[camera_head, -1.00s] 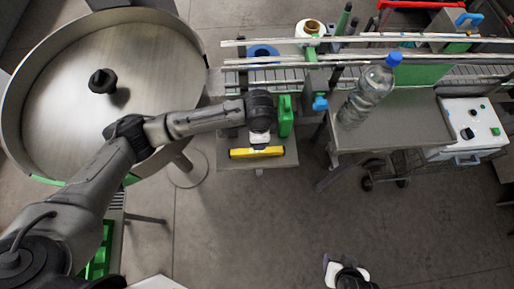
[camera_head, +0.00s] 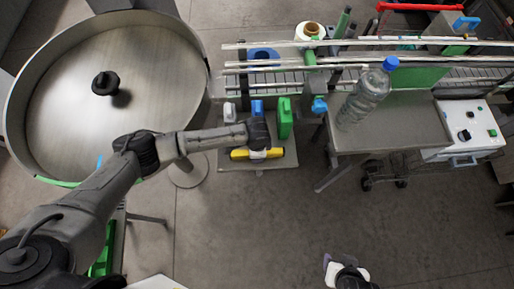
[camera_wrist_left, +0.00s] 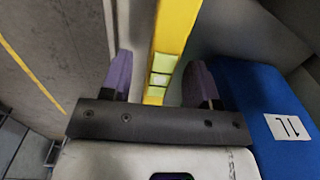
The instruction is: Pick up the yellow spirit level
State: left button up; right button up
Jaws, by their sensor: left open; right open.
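The yellow spirit level (camera_head: 239,154) lies on a small grey platform below the conveyor, in the head view. My left gripper (camera_head: 259,153) is over the level's middle and hides part of it. In the left wrist view, the level (camera_wrist_left: 176,28) runs between the two purple fingers of the open left gripper (camera_wrist_left: 161,82). Gaps show on both sides, so the fingers are around it without visibly gripping. My right gripper (camera_head: 343,272) is open and empty over the floor at the bottom, far from the level.
A green bottle (camera_head: 285,118), a blue bottle (camera_head: 257,107) and a grey-white bottle (camera_head: 229,112) stand just behind the level. The blue one, marked 1L, is close to the left fingers in the wrist view (camera_wrist_left: 285,125). A clear bottle (camera_head: 364,98) stands on the right-hand table (camera_head: 420,125).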

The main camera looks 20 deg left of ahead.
pick_arm(q)
jog(key=shift+f, duration=0.45)
jog(key=shift+c, duration=0.4)
grip_shut()
